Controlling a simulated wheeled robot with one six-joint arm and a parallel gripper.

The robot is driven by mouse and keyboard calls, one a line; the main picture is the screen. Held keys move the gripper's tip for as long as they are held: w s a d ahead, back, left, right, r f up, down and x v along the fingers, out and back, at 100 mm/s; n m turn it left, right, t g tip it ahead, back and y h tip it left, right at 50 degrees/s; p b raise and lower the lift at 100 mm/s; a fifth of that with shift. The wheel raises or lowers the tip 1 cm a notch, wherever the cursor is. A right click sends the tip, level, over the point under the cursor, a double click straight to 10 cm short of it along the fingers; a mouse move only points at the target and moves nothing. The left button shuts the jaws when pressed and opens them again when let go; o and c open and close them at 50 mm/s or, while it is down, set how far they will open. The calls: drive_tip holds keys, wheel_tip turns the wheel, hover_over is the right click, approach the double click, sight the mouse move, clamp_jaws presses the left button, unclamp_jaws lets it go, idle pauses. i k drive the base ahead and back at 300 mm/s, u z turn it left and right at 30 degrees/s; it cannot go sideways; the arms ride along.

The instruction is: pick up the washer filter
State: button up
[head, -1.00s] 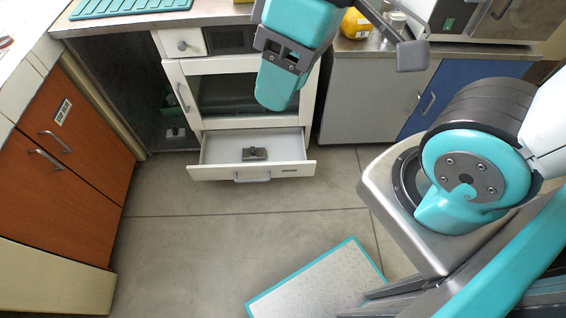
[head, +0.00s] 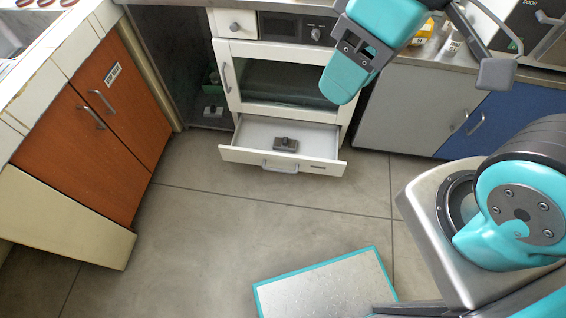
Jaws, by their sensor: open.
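A small dark grey block with a raised knob (head: 286,143), which looks like the washer filter, lies in the open white drawer (head: 240,137) below the glass-fronted appliance. A similar small grey piece (head: 213,111) sits in the dark recess left of the appliance; I cannot tell for sure which one is the filter. My gripper (head: 345,84), at the end of the teal arm, hangs in front of the appliance at upper right of the drawer. It is open and apart from both pieces; its fingers are hard to make out.
Orange cabinet doors (head: 75,150) and a pale panel (head: 60,222) stand at left. Grey (head: 405,105) and blue (head: 480,125) cupboards stand right of the appliance. Yellow-labelled containers (head: 424,32) are on the counter. The floor (head: 220,240) before the drawer is clear.

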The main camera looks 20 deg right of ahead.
sight(285, 144)
drive_tip(key=u, duration=0.25)
drive_tip(key=i, duration=0.95)
drive_tip(key=u, duration=0.55)
